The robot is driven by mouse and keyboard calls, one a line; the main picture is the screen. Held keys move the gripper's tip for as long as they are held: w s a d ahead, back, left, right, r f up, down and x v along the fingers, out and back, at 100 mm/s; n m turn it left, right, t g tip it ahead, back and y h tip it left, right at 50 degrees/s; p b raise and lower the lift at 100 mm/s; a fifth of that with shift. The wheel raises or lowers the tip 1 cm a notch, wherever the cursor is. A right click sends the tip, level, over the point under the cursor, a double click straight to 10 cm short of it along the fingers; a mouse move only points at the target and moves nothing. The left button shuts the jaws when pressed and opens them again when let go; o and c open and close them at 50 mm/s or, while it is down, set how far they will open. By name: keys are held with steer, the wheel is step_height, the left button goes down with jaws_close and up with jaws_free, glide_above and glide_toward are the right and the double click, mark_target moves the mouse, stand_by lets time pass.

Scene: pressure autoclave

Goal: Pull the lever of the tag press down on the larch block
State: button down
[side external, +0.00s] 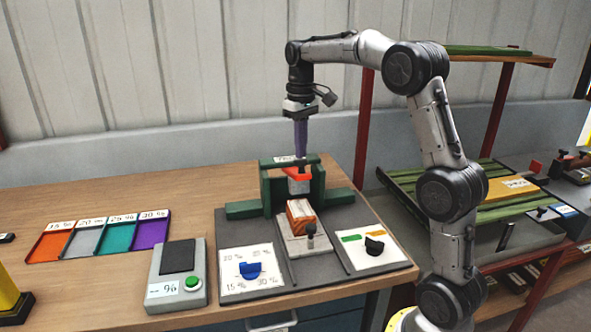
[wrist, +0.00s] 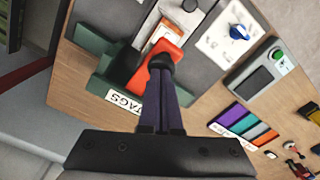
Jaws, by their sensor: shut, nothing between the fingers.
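The tag press (side external: 272,190) is a green frame at the back of a grey base, with a "TAGS" label visible in the wrist view (wrist: 122,101). Its lever (side external: 297,175) is an orange-red bar across the front, also in the wrist view (wrist: 147,74). The larch block (side external: 300,211), wood-toned with orange-red, sits on a pale slide below and in front of the press head; it is partly visible in the wrist view (wrist: 160,35). My gripper (side external: 300,158) points down with purple fingers together and empty. The fingertips are at or just above the lever; I cannot tell whether they touch.
A panel with a blue dial (side external: 250,270) and one with a black dial (side external: 374,246) flank the slide. A grey meter with a green button (side external: 193,283) stands left. Coloured trays (side external: 100,236) lie farther left. A red-post rack with green slats (side external: 500,208) stands right.

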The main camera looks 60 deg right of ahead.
mark_target(301, 165)
steer(key=shift+f, duration=2.6)
steer(key=shift+r, duration=4.6)
steer(key=s+a+r+n+t, duration=0.1)
steer(key=s+a+r+t, duration=0.15)
steer(key=s+a, duration=0.4)
steer(key=s+a+r+n+t, duration=0.1)
steer(key=s+a+r+n, duration=0.1)
steer(key=s+a+r, duration=0.35)
steer(key=s+a+f+t, duration=0.1)
steer(key=s+a+f, duration=0.2)
steer(key=s+f, duration=0.2)
steer(key=s+a+f+t, duration=0.1)
steer(key=s+a+f, duration=0.2)
steer(key=s+f, duration=0.3)
step_height(301, 165, down, 4)
steer(key=shift+s+a, duration=0.25)
steer(key=shift+a, duration=0.1)
